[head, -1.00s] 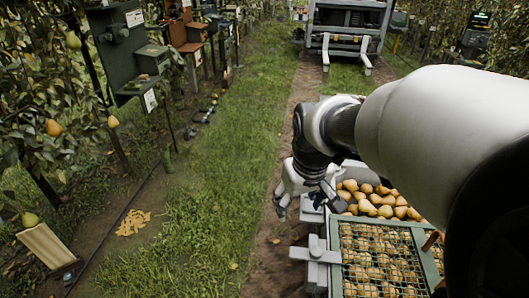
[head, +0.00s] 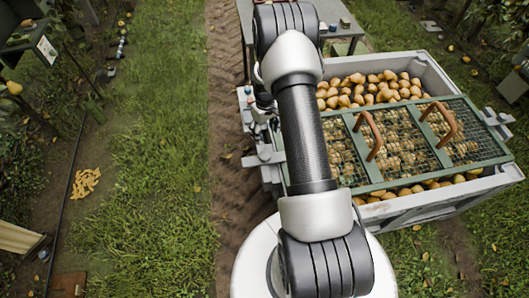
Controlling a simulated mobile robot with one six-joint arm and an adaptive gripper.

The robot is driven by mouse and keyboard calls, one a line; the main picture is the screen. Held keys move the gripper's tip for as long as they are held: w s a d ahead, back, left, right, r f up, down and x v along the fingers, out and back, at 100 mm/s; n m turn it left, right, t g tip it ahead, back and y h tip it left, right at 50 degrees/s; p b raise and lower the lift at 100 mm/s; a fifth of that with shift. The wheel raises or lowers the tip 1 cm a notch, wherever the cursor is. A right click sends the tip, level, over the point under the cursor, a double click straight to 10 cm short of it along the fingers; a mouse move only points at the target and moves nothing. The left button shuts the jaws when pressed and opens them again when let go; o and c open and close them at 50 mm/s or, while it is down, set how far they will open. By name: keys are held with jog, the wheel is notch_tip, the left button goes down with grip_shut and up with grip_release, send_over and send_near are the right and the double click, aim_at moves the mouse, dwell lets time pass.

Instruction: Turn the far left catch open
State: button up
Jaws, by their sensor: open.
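The crate (head: 443,207) is grey and full of pears, with a green-framed mesh lid (head: 360,188) lying over much of it. A grey near left catch (head: 263,158) juts out from the crate's left side. The far left catch is further back on the same side, where my gripper (head: 258,112) crowds it. My gripper is open, small and partly dark in this view. My arm hides part of the lid and the crate's left edge. I cannot tell whether the fingers touch the far left catch, nor how it is turned.
The lid has two brown handles (head: 438,122). Another grey catch (head: 497,118) is on the crate's right side. A grey table or cart (head: 350,14) stands behind the crate. Grass and a dirt track lie open to the left, with a yellow pile (head: 85,182) beyond.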

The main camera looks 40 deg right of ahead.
aim_at(265, 154)
notch_tip(265, 154, down, 16)
jog(key=b, duration=0.3)
jog(key=shift+f+b, duration=0.25)
jog(key=shift+b, duration=0.15)
grip_shut()
dwell(0.5)
